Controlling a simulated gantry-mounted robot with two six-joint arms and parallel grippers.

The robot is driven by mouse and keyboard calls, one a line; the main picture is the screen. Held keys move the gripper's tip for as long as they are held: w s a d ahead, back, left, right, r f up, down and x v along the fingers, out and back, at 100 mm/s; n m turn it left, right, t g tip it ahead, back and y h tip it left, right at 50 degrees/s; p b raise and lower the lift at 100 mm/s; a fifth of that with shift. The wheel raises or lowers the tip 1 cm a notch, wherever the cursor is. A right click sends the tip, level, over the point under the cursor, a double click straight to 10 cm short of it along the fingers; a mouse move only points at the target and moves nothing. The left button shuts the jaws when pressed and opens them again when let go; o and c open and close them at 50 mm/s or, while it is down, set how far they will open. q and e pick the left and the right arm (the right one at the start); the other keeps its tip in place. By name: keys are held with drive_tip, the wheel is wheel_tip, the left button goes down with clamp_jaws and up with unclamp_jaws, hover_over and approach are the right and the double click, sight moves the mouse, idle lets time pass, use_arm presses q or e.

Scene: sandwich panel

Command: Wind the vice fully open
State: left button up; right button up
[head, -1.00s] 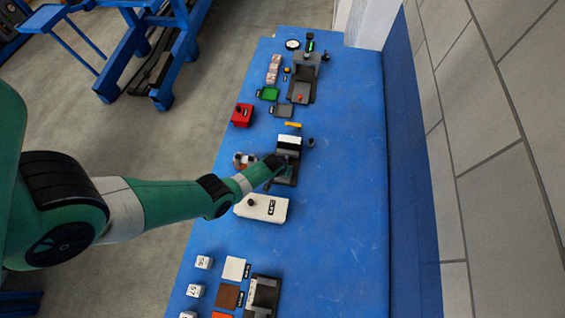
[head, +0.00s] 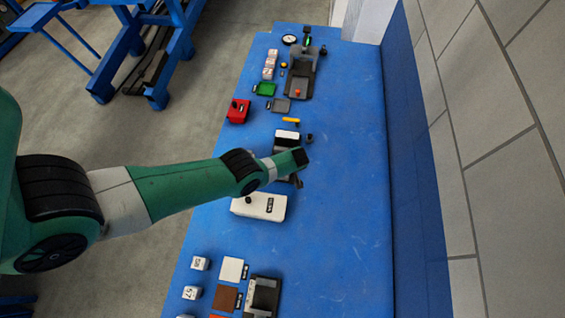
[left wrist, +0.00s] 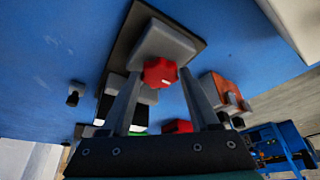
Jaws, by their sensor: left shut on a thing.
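The vice (head: 285,149) stands on the blue bench in the head view, with a pale block (head: 287,135) at its far end. My left arm crosses over its near part and hides much of it. In the left wrist view the vice shows as a grey body (left wrist: 166,42) on a dark base, with a red lobed knob (left wrist: 160,72) in front. My left gripper (left wrist: 160,77) has one finger on each side of the red knob and is shut on it. The fingertips are hidden in the head view. My right gripper is in neither view.
A white box (head: 259,206) stands just nearer than the vice. The bench's right side is clear. A wall runs along the right.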

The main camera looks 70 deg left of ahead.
use_arm(q)
drive_tip(key=shift+w+n+b, duration=0.1)
drive_tip(key=shift+n+b, duration=0.45)
drive_tip(key=shift+n, duration=0.15)
drive_tip(key=shift+g, duration=0.3)
drive_tip(key=o, duration=1.4)
drive_tip(key=shift+c, duration=0.2)
drive_tip(key=p+v, duration=1)
drive_tip(key=v, duration=0.1)
drive_tip(key=shift+r, duration=0.35)
